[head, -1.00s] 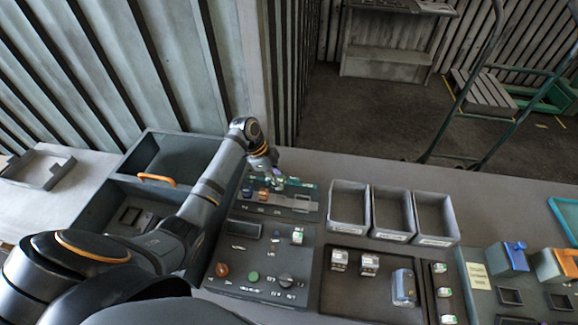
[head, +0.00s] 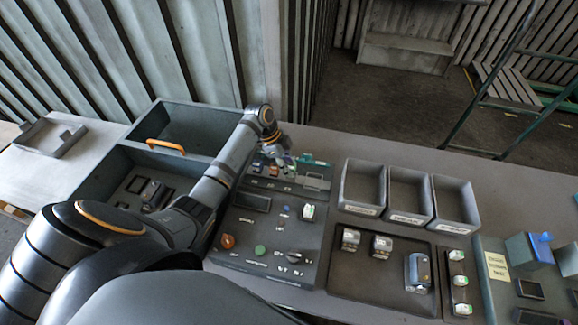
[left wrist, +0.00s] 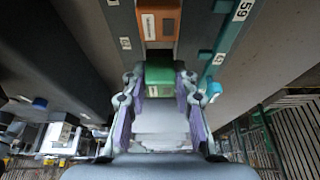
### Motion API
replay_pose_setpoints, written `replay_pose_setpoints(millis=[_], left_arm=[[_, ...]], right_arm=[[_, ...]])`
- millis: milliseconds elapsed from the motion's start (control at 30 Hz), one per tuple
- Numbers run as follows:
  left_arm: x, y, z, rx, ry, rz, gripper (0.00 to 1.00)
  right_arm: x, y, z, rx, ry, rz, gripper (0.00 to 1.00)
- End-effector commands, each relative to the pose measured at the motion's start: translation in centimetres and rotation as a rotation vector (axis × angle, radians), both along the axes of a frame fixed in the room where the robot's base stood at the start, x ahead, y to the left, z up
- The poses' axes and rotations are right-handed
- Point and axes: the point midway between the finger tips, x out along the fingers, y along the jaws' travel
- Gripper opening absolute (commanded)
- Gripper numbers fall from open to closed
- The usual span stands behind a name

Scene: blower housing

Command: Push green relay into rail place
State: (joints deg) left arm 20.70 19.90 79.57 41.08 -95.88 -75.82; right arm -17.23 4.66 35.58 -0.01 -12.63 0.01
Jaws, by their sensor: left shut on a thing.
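My left gripper (head: 281,152) is over the far part of the control panel (head: 235,222) in the head view. In the left wrist view its two fingers (left wrist: 160,88) are shut on the green relay (left wrist: 160,72). The relay sits between the fingertips, right beside an orange relay (left wrist: 158,24). In the head view the orange relay (head: 273,171) stands on the panel's far strip, with the grey rail area (head: 314,182) to its right. The gripper mostly hides the green relay there. I cannot tell how deep it sits. My right gripper is not in view.
Teal terminal parts (left wrist: 210,62) stand close to the right finger in the wrist view. Three grey bins (head: 408,205) and a dark tray (head: 345,283) lie right of the panel. An open drawer box with an orange handle (head: 165,145) stands to the left.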

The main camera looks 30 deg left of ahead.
Motion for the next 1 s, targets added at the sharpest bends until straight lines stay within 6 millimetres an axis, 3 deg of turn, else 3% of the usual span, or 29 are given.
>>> replay_pose_setpoints(millis=[133,1000], left_arm=[[0.01,-0.01,0.11,0.000,0.000,0.000,0.08],[0.05,-0.01,-0.37,0.000,0.000,0.001,0.08]], right_arm=[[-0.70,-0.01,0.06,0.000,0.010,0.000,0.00],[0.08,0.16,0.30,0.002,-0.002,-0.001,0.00]])
